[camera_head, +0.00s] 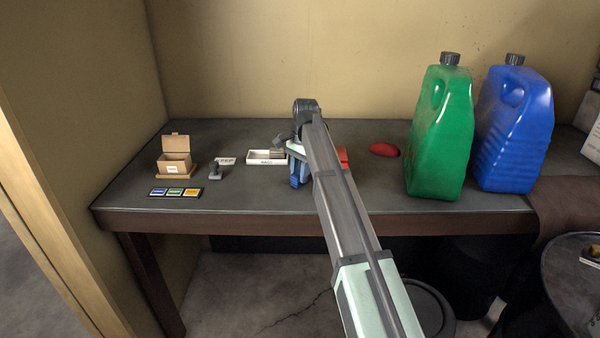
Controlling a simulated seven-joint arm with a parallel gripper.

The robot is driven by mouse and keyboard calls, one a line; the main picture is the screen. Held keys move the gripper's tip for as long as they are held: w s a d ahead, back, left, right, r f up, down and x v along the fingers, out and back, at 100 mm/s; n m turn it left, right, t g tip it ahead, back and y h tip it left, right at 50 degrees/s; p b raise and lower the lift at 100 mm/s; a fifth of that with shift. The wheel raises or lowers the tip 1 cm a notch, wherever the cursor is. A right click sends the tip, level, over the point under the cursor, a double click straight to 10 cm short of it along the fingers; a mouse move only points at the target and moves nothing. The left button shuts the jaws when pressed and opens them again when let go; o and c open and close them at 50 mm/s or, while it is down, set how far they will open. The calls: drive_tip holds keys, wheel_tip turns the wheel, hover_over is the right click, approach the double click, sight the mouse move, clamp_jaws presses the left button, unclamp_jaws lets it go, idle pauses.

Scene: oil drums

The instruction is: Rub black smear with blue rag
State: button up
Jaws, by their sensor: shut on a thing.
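My arm reaches over the dark table (230,194) from the front. My gripper (297,155) is low over the middle of the table, and my own arm hides much of it. A blue piece (298,174), which looks like the blue rag, shows at the gripper, just left of my arm. My gripper is shut on it. I cannot see whether the rag touches the tabletop. I cannot make out the black smear; the arm or the rag may cover it.
A red piece (342,156) shows just right of my arm, and a red oval thing (385,149) lies further right. Green (440,140) and blue (513,130) jugs stand at the right. A white tray (254,159), small stamp (215,172), cardboard box (174,164) and coloured strip (175,192) are left.

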drive_tip(key=shift+a, duration=3.1)
wheel_tip(320, 180, up, 8)
drive_tip(key=shift+d, duration=0.1)
drive_tip(key=w+a+r+m, duration=0.1)
drive_tip(key=w+a+m, duration=0.1)
drive_tip(key=w+a, duration=0.4)
drive_tip(key=w+a+r+m, duration=0.2)
drive_tip(key=w+a+m, duration=0.1)
drive_tip(key=w, duration=0.6)
drive_tip(key=f+m, duration=0.1)
drive_tip(key=f, duration=0.2)
drive_tip(key=f+m, duration=0.1)
drive_tip(key=f, duration=0.3)
drive_tip(key=f+m+t, duration=0.1)
drive_tip(key=f+m, duration=0.1)
drive_tip(key=f, duration=0.1)
drive_tip(key=shift+w+a+f, duration=0.15)
drive_tip(key=shift+w+f, duration=0.05)
